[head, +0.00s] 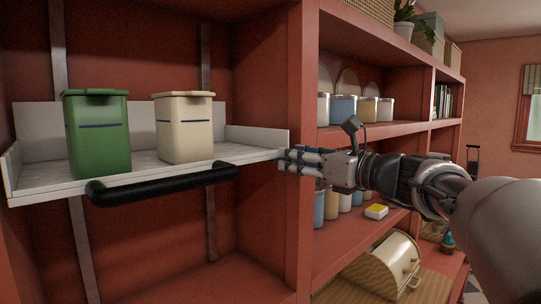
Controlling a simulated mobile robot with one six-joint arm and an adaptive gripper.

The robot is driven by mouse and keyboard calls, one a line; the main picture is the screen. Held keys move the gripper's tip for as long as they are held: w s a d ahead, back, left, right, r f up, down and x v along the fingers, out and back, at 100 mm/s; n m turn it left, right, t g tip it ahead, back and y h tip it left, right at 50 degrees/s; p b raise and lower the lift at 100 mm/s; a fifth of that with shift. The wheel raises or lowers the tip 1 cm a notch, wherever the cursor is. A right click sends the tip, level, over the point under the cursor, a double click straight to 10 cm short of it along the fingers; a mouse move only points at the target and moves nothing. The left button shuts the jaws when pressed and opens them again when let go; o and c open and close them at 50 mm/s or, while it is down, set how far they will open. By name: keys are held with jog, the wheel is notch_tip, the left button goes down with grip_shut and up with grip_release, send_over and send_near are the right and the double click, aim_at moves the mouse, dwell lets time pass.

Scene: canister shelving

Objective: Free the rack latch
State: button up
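A white rack (40,188) with raised back and side walls sits in the red cabinet bay at the left. A black bar handle (165,184) runs along its front edge. A green lidded canister (98,138) and a cream lidded canister (185,130) stand upright on it. My gripper (283,160) comes in from the right, its fingers pointing left in front of the red upright post, near the rack's right front end. I cannot tell whether it touches anything or how far its fingers are apart. I cannot make out a latch; the gripper may cover it.
The red upright post (302,70) divides this bay from shelves at the right. Those hold several jars (343,109), a small yellow-topped box (376,211) and a bread box (390,262). Vertical metal rails (84,255) line the bay's back. The space below the rack is empty.

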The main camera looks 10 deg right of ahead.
jog(key=shift+w+a, duration=0.25)
jog(key=shift+w, duration=0.2)
jog(key=shift+s, duration=0.1)
grip_shut()
dwell(0.5)
